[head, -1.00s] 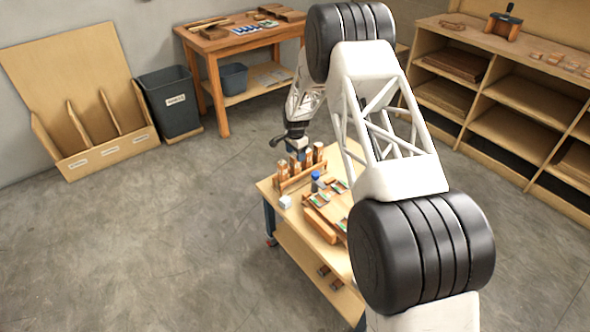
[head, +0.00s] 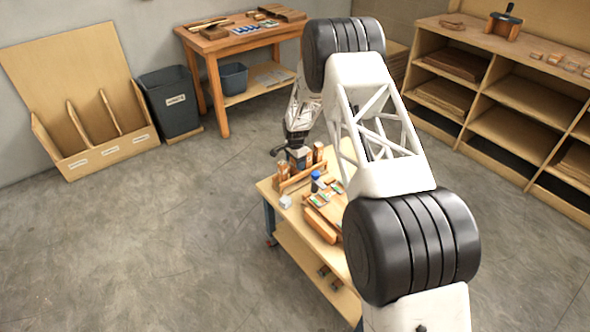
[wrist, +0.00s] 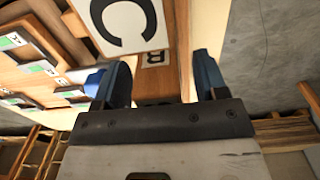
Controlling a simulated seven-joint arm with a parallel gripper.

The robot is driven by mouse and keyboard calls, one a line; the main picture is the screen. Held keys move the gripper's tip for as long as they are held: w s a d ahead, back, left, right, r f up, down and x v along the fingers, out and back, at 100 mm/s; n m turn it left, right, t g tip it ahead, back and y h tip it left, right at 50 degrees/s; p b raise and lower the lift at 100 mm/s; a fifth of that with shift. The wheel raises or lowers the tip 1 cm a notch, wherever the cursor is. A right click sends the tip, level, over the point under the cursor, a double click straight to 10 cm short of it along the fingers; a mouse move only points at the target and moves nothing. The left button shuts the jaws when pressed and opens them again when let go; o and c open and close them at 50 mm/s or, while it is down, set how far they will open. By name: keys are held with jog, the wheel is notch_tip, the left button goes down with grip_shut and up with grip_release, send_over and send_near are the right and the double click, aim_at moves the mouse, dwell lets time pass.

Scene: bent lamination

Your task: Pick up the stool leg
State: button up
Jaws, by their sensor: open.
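Several upright wooden pieces (head: 283,171) stand in a wooden rack at the far end of the workbench in the head view; I cannot tell which is the stool leg. My gripper (head: 298,160) is low over the middle of this row and hides part of it. In the wrist view my gripper (wrist: 161,75) is open, with one blue finger on each side of a wooden piece labelled B (wrist: 155,80). Whether the fingers touch it cannot be told. A piece with a large C label (wrist: 125,22) is close beside it, at the top.
The workbench (head: 318,275) also holds a blue-capped bottle (head: 316,180), a small white block (head: 285,202) and a tray of labelled parts (head: 325,205). A grey bin (head: 172,105) and shelves (head: 510,95) stand well away. The floor left of the workbench is clear.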

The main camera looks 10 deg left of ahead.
jog(key=c, duration=1.1)
jog(key=shift+r, duration=0.15)
jog(key=shift+r, duration=4.85)
jog(key=shift+r, duration=0.1)
